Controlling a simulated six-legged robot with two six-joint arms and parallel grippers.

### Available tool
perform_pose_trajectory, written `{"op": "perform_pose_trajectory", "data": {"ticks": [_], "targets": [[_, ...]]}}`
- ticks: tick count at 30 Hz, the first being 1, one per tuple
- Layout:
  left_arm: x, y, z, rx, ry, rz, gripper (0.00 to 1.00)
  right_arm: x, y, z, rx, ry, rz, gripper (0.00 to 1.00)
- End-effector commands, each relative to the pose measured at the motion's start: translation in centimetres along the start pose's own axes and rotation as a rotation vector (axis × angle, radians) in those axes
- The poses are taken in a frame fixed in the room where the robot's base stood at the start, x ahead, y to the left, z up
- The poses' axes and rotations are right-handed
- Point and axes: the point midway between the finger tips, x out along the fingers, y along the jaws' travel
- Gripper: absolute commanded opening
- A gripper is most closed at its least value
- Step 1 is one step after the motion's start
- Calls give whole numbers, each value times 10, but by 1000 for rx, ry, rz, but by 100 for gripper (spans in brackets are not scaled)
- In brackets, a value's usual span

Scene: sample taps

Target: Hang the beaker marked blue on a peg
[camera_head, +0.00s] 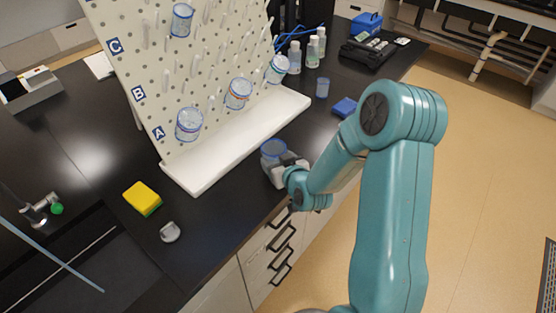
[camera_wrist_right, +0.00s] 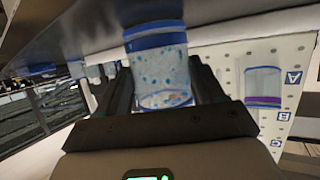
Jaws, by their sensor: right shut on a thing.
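My right gripper (camera_head: 284,163) is shut on a clear beaker with a blue rim (camera_head: 272,149), in front of the pegboard's white ledge. In the wrist view the beaker (camera_wrist_right: 160,68) sits between the two dark fingers (camera_wrist_right: 160,85), showing a blue band and blue dots. Whether it touches the counter I cannot tell. The cream pegboard (camera_head: 150,62) has many white pegs and row labels A, B and C. Several other beakers hang on it, including one near A (camera_head: 189,124). In the wrist view a beaker with a purple band (camera_wrist_right: 263,88) hangs there. My left gripper is not in view.
The white ledge (camera_head: 205,174) runs along the board's foot. A yellow-green sponge (camera_head: 142,198) and a small grey object (camera_head: 170,232) lie on the black counter at left. A small cup (camera_head: 322,88), a blue block (camera_head: 344,107) and bottles (camera_head: 313,52) stand behind the gripper.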

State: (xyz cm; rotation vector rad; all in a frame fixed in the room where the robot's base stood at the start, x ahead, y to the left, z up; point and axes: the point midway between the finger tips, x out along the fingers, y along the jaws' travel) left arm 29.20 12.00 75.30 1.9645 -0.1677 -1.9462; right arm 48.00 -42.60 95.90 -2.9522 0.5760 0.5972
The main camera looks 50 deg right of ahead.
Motion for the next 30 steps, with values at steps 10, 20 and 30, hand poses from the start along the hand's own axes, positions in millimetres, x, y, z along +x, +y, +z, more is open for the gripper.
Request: {"op": "perform_pose_trajectory", "data": {"ticks": [10, 20, 30], "targets": [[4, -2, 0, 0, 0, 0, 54, 2, 0, 3, 0, 1, 1, 39], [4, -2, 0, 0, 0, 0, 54, 1, 0, 3, 0, 0, 1, 93], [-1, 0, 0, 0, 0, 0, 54, 0, 0, -3, -1, 1, 0, 93]]}}
